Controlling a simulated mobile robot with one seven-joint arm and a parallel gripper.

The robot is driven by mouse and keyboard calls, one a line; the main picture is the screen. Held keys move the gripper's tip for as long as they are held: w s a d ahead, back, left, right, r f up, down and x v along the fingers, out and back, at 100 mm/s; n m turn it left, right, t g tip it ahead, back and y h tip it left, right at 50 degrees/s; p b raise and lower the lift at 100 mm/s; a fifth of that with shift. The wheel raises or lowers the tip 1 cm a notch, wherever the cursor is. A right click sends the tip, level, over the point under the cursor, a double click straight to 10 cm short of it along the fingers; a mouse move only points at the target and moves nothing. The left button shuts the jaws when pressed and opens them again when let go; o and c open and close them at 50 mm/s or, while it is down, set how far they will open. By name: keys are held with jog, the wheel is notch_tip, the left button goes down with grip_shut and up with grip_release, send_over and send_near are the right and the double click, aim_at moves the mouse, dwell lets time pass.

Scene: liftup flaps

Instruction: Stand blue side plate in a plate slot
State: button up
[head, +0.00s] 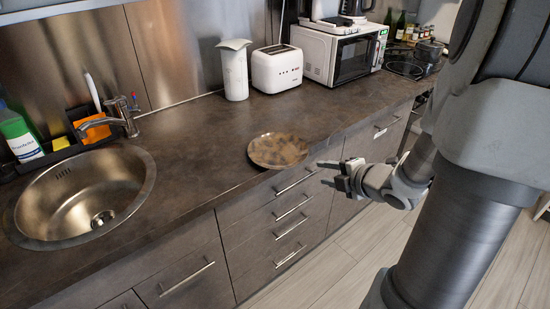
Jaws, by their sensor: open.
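One round plate (278,150) lies flat on the counter near its front edge, in the middle of the head view. It looks mottled brown and tan with a pale rim, and I see no blue on it. My gripper (324,174) is open and empty. In the picture it is just right of and below the plate, in front of the drawer fronts and apart from the plate. No rack with plate slots shows in this view.
The dark counter (195,145) is clear between the plate and the round sink (84,190). A white jug (234,70), a toaster (277,68) and a microwave (340,52) stand along the back. Drawer handles (295,181) stick out below the counter edge.

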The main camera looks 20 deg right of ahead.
jog(key=b, duration=0.3)
send_near(294, 165)
jog(key=x, duration=0.3)
jog(key=shift+b+x, duration=0.4)
jog(key=shift+x, duration=2.3)
jog(key=shift+s, duration=0.1)
jog(key=shift+c, duration=0.4)
grip_shut()
